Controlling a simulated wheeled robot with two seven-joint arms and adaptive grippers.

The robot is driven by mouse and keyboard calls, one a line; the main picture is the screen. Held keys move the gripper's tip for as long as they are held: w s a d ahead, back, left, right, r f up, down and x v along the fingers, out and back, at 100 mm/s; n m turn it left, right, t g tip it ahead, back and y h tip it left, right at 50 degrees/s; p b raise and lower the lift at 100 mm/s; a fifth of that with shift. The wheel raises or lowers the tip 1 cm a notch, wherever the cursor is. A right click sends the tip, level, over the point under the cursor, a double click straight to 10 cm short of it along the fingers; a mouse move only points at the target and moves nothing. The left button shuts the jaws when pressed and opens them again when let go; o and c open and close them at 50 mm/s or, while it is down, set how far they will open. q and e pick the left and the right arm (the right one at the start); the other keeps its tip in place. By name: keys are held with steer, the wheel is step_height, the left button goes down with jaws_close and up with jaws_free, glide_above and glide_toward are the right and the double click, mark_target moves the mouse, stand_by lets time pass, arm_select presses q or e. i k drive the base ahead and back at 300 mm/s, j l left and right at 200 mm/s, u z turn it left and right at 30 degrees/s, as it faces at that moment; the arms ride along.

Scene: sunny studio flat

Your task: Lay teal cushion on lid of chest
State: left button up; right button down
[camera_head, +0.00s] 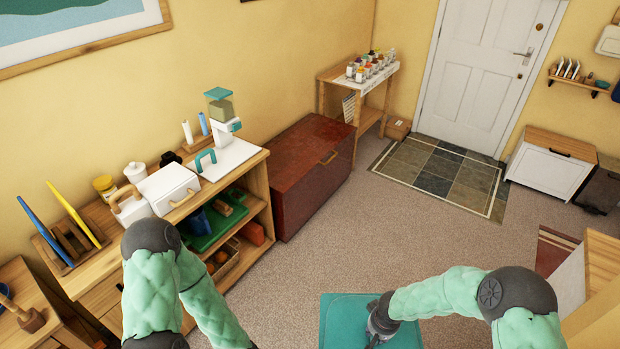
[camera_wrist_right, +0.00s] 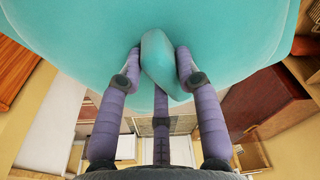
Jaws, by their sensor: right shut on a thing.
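The teal cushion (camera_head: 340,322) is at the bottom centre of the head view, in front of the carpet; its lower part is cut off. My right gripper (camera_head: 380,322) is at its right part. In the right wrist view the purple fingers (camera_wrist_right: 160,65) are shut on a bunched fold of the cushion (camera_wrist_right: 220,35), which fills the upper view. The dark red-brown chest (camera_head: 312,190) stands on the floor beyond, against the left wall. Its lid (camera_head: 300,150) is down and bare. My left arm shows at lower left, but its gripper is out of view.
A wooden shelf unit (camera_head: 258,185) with kitchen things stands left of the chest. A small rack of jars (camera_head: 362,85) stands behind the chest. Carpet (camera_head: 390,230) is clear in the middle. A white cabinet with a wooden top (camera_head: 552,168) stands at right.

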mark_target(302, 152)
steer(key=i+j+z, duration=0.1)
steer(key=i, duration=0.6)
steer(key=i+j+z, duration=0.1)
steer(key=i, duration=0.55)
steer(key=i+l+u, duration=0.25)
steer(key=i, duration=0.3)
steer(key=i+l+u, duration=0.25)
steer(key=i, duration=0.25)
steer(key=i+l+u, duration=0.1)
steer(key=i+u, duration=0.25)
steer(key=u, duration=0.15)
steer(key=i+l+u, duration=0.25)
steer(key=u, duration=0.2)
steer(key=i+l+u, duration=0.35)
steer(key=u, duration=0.15)
steer(key=i, duration=0.05)
